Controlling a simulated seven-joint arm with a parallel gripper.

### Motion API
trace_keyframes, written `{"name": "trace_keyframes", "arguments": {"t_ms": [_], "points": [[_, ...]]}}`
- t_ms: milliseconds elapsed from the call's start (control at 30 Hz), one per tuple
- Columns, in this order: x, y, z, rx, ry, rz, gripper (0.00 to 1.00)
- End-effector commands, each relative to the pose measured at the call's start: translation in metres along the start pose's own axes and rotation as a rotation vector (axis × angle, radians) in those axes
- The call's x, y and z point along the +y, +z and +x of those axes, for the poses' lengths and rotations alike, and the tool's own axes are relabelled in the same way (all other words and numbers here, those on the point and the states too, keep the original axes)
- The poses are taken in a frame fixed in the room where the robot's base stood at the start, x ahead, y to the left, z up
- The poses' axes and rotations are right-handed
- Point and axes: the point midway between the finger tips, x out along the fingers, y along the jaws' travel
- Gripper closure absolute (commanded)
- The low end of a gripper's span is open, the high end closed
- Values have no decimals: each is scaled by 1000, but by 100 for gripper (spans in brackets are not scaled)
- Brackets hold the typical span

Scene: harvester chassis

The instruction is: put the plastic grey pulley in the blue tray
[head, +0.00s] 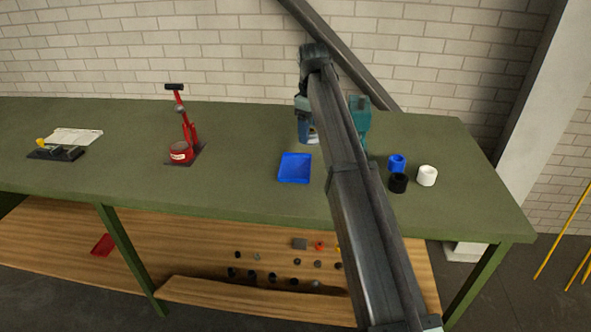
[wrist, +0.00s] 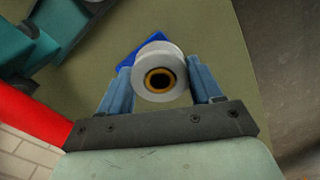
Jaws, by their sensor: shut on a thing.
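The grey pulley (wrist: 158,68), pale with an orange and black ring at its centre, is clasped between the two blue fingers of my gripper (wrist: 160,78) in the wrist view. In the head view my gripper (head: 307,132) is over the back part of the green table, just beyond the blue tray; the pulley is mostly hidden there. The blue tray (head: 295,168) lies flat on the table and looks empty. In the wrist view a corner of the tray (wrist: 127,61) shows behind the pulley, which partly covers it.
A teal machine (head: 360,118) stands right of my gripper, partly behind my arm. Blue (head: 397,162), black (head: 398,183) and white (head: 427,176) cylinders sit at the right. A red jack-like tool (head: 181,150) stands left of the tray, with clear table between.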

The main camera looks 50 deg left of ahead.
Motion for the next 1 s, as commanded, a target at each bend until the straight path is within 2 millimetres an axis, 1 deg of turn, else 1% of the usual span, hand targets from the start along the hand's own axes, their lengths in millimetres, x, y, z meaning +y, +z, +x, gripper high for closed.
{"name": "trace_keyframes", "arguments": {"t_ms": [33, 167, 367, 567, 800, 1000], "points": [[1, -6, -2, 0, 0, -29, 62], [2, -17, -5, 0, 1, -115, 62], [7, -33, -10, 1, 1, -289, 62], [15, -46, -14, 1, 3, -521, 62], [26, -60, -20, 1, 5, -862, 62], [34, -70, -24, 1, 6, -1109, 62]]}}
